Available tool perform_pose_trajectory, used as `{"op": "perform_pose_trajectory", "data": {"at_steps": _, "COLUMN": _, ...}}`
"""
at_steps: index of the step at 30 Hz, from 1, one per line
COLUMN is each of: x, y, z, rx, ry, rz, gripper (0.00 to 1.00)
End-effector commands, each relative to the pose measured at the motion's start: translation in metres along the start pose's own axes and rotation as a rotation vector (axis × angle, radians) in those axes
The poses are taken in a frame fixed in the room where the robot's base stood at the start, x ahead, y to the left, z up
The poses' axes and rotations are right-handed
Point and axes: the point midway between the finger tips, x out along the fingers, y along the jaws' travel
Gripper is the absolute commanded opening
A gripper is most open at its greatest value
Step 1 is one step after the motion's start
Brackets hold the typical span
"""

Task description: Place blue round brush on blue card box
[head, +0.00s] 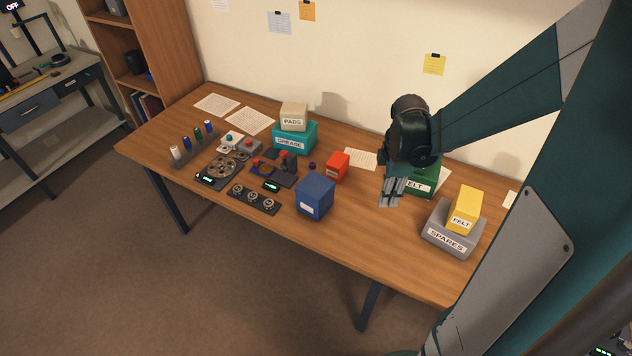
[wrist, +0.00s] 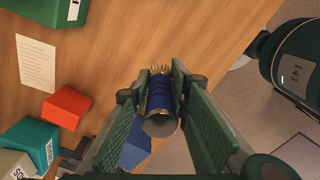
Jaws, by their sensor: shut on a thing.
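In the wrist view my gripper (wrist: 160,80) is shut on the blue round brush (wrist: 160,98), which has a grey end towards the camera and a gold tip at the far end. In the head view my gripper (head: 391,201) hangs above the right half of the table, in front of a green box; I cannot make out the brush there. The blue card box (head: 315,196) stands at the table's front edge, left of my gripper, its top bare. It also shows in the wrist view (wrist: 136,150), partly hidden behind the left finger.
A green box (head: 424,181) is behind my gripper. A yellow box (head: 464,209) rests on a grey box (head: 452,232) at right. Teal and cream boxes, tools and a bottle rack (head: 193,146) fill the left.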

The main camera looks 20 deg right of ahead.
Motion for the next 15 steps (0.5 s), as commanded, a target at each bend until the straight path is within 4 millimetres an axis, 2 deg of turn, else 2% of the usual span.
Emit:
{"op": "perform_pose_trajectory", "data": {"at_steps": 1, "x": -0.009, "y": 0.007, "z": -0.011, "rx": -0.011, "ry": 0.0, "rz": 0.0, "gripper": 0.07}}
{"op": "perform_pose_trajectory", "data": {"at_steps": 15, "x": -0.053, "y": 0.056, "z": -0.109, "rx": -0.066, "ry": 0.0, "rz": 0.0, "gripper": 0.07}}
